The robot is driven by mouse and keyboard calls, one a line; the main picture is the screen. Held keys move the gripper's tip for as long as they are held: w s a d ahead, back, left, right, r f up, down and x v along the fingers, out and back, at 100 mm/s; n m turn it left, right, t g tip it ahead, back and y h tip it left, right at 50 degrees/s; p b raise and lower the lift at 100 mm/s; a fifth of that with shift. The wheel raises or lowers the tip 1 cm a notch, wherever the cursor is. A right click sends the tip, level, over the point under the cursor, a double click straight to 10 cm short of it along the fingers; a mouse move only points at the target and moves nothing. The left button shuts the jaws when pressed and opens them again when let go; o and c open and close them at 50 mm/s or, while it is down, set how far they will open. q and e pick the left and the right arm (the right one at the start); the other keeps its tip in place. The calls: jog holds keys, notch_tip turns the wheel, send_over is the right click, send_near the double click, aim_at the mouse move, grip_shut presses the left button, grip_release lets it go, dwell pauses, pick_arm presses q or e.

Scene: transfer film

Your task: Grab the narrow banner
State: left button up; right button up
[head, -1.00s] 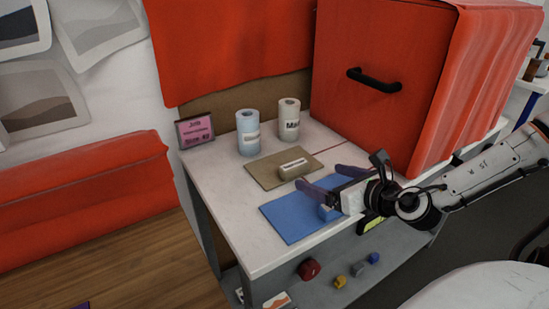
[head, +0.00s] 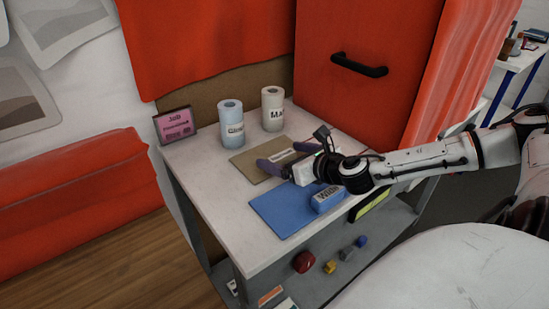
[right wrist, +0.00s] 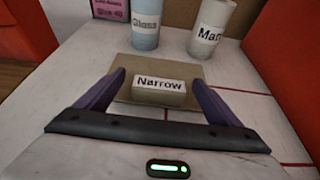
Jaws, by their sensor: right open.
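The narrow banner is a small tan block labelled "Narrow" (right wrist: 159,92). It lies on a brown mat (right wrist: 188,73) on the white table, and in the head view it is partly hidden by my gripper. My right gripper (head: 281,161) is open, with its purple fingers at either side of the block in the right wrist view (right wrist: 158,88). The fingers look apart from the block, and their height above it is hard to tell. A blue block labelled "Wide" (head: 327,199) sits on a blue mat (head: 285,209) nearer the front. My left gripper is out of view.
A blue-white "Glass" roll (head: 232,125) and a pale roll labelled "Ma…" (head: 272,110) stand behind the brown mat. A pink job sign (head: 175,125) stands at the left corner. A red cabinet with a black handle (head: 359,65) rises at the right. Small coloured pieces lie on the lower shelf.

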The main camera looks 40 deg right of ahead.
aim_at(271, 152)
jog(key=shift+x, duration=1.15)
jog(key=shift+c, duration=0.3)
jog(key=c, duration=1.2)
jog(key=shift+o, duration=0.2)
jog(key=shift+r, duration=0.15)
